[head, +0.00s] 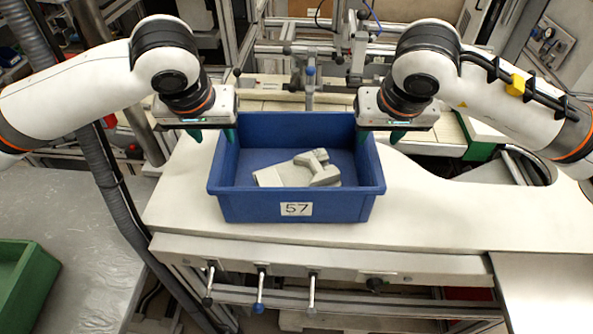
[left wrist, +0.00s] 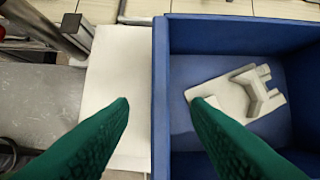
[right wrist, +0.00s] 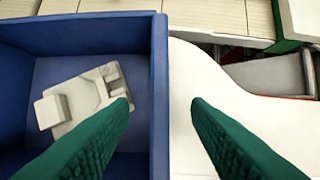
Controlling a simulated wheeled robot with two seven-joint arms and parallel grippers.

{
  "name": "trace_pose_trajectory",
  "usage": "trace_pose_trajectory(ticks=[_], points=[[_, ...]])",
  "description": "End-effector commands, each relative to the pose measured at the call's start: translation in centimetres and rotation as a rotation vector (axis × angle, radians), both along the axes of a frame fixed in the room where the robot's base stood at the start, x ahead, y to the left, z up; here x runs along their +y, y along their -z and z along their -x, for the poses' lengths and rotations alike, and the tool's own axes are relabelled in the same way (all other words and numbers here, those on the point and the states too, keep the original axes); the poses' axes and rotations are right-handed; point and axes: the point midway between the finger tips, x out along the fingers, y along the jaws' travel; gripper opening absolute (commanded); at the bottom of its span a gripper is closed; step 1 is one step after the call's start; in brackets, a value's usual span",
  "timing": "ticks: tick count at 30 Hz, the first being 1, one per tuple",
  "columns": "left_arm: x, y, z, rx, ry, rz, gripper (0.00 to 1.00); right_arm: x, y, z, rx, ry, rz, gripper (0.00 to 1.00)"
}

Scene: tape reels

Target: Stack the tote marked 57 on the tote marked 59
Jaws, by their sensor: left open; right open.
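The blue tote marked 57 (head: 337,207) stands upright on the white table, its label facing me, with a light grey part (head: 300,170) lying inside it. My left gripper (head: 213,133) is open at the tote's left wall, and in the left wrist view its green fingers (left wrist: 162,105) straddle that wall (left wrist: 160,90). My right gripper (head: 380,136) is open at the right wall, and in the right wrist view its fingers (right wrist: 160,105) lie on either side of that wall (right wrist: 159,90). No tote with a readable 59 shows in any view.
A green tote (head: 28,285) stands partly in view on a grey surface (head: 95,240) at the lower left; no marking on it shows. The white table (head: 430,215) is clear to the right of the blue tote. Metal framing stands behind the table.

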Motion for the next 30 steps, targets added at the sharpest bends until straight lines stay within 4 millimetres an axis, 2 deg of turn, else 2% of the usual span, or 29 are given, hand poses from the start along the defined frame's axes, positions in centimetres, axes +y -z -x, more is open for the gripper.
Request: trace_pose_trajectory(ticks=[3,9,15,23,24,26,30], points=[[0.1,2.2,-0.9,0.003,-0.002,-0.001,0.44,0.0,2.3,-0.8,0.004,0.002,0.000,0.44],[0.0,4.7,-2.0,0.000,-0.001,-0.001,0.44,0.0,4.8,-2.0,0.003,0.002,-0.001,0.44],[0.0,5.8,-2.4,-0.001,0.001,0.001,0.44,0.0,5.9,-2.4,0.000,0.001,0.000,0.44],[0.0,5.9,-2.5,-0.001,0.001,0.001,0.44,0.0,5.9,-2.5,0.000,0.001,0.000,0.44],[0.0,5.9,-2.5,-0.001,0.001,0.001,0.42,0.0,5.9,-2.5,0.000,0.001,0.000,0.42],[0.0,5.9,-2.5,-0.001,0.001,0.001,0.32,0.0,5.9,-2.5,0.000,0.001,0.000,0.32],[0.0,5.9,-2.5,-0.001,0.001,0.001,0.09,0.0,5.9,-2.5,0.000,0.001,0.000,0.09]])
